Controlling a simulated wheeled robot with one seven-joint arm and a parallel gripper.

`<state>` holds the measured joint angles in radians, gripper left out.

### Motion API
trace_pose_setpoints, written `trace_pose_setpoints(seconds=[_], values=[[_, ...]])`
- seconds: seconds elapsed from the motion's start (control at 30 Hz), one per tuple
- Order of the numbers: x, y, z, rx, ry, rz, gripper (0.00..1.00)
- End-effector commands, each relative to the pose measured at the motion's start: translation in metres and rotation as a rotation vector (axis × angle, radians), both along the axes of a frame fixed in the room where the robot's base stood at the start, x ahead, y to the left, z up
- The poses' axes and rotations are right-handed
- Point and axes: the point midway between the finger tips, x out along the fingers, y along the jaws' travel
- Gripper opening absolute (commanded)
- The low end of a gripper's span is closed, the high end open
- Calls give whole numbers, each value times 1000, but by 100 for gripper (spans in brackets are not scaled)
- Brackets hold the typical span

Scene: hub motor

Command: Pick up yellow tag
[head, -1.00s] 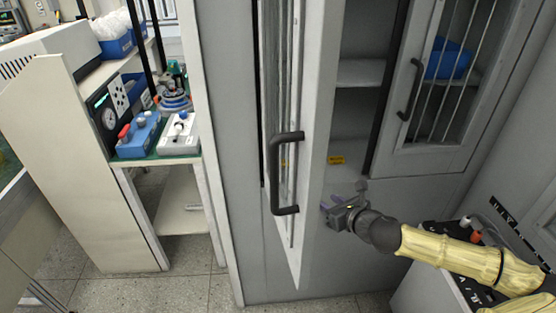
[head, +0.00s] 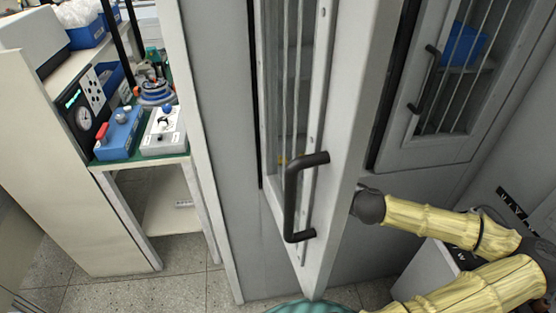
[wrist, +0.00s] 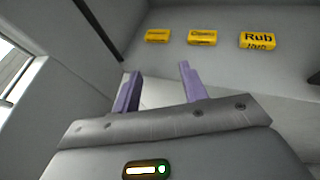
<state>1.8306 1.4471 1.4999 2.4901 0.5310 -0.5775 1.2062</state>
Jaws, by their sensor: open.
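Three yellow tags with dark lettering lie in a row on a grey surface in the wrist view: a left tag (wrist: 157,36), a middle tag (wrist: 202,37) and a larger-looking right tag (wrist: 257,41) that reads "Rub". My gripper (wrist: 158,78) is open and empty, its two purple fingers spread and pointing toward the tags, apart from them. In the head view the open cabinet door (head: 345,150) hides my gripper. A small yellow patch (head: 282,161) shows through the door's glass; I cannot tell which tag it is.
The open door with its black handle (head: 292,195) stands close beside my arm. A second barred door (head: 440,90) is on the right, with a blue bin (head: 463,45) behind it. A bench with instruments (head: 120,132) stands at the left.

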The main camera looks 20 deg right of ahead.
Motion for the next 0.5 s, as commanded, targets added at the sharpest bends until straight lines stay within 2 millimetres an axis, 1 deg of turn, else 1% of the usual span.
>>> trace_pose_setpoints(seconds=[0.03, 0.1, 0.2, 0.27, 0.37, 0.5], values=[[0, 0, 0, 0, 0, 0, 54], [0, 0, 0, 0, 0, 0, 68], [4, 1, -1, 0, 0, 1, 86], [9, 2, -3, 1, 0, 3, 86], [21, 4, -9, 3, 0, 3, 86], [44, 7, -18, 3, -1, 3, 86]])
